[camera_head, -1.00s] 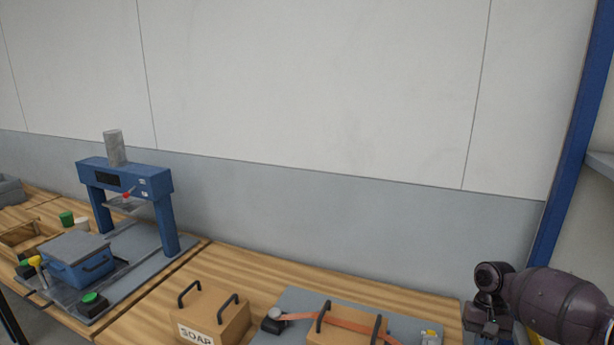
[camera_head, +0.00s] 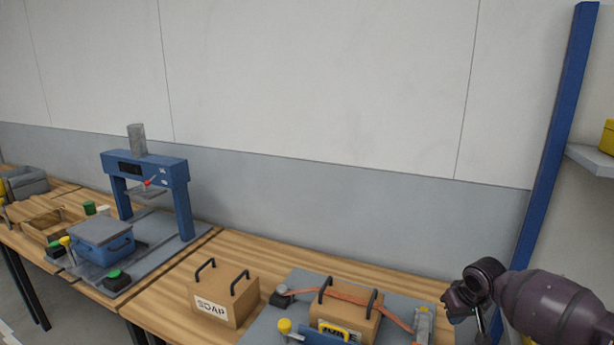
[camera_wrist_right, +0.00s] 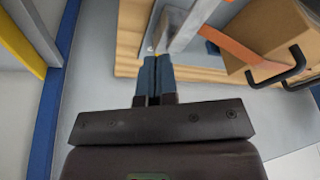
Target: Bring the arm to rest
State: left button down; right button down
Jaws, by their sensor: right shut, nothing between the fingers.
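My right arm comes in at the lower right of the head view, with its dark wrist bent beside the right end of the wooden bench (camera_head: 262,262). The fingers are mostly hidden there. In the right wrist view my right gripper (camera_wrist_right: 154,62) shows its two blue-grey fingers together, shut and empty. The fingers point toward the bench's edge (camera_wrist_right: 128,50), with the strapped box (camera_wrist_right: 268,45) off to the right and apart from them. My left gripper is in neither view.
A SOAP box (camera_head: 228,302) and a second box (camera_head: 345,318) under an orange strap (camera_head: 350,296) stand on the bench. A blue press (camera_head: 150,172) stands left. A blue post (camera_head: 553,140) and a shelf (camera_head: 592,158) are at the right.

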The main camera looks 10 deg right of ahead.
jog(key=s+a+f+n+t+y, duration=0.1)
jog(key=s+a+n+t+y, duration=0.2)
jog(key=a, duration=0.5)
jog(key=s+a+f+n+t, duration=0.1)
jog(key=s+a+n+t, duration=0.15)
jog(key=a+t, duration=0.5)
jog(key=s+f+m+h, duration=0.1)
jog(key=s+f, duration=0.2)
jog(key=s, duration=0.5)
jog(key=s+f+m+g+h+b, duration=0.1)
jog(key=s+f, duration=0.3)
jog(key=s, duration=0.4)
jog(key=s+d+f+m+g+h, duration=0.1)
jog(key=s+f, duration=0.3)
jog(key=s, duration=0.4)
jog(key=shift+s+m+h+b, duration=0.3)
jog(key=shift+s+m+b, duration=0.1)
jog(key=shift+m, duration=0.35)
jog(key=shift+d, duration=0.1)
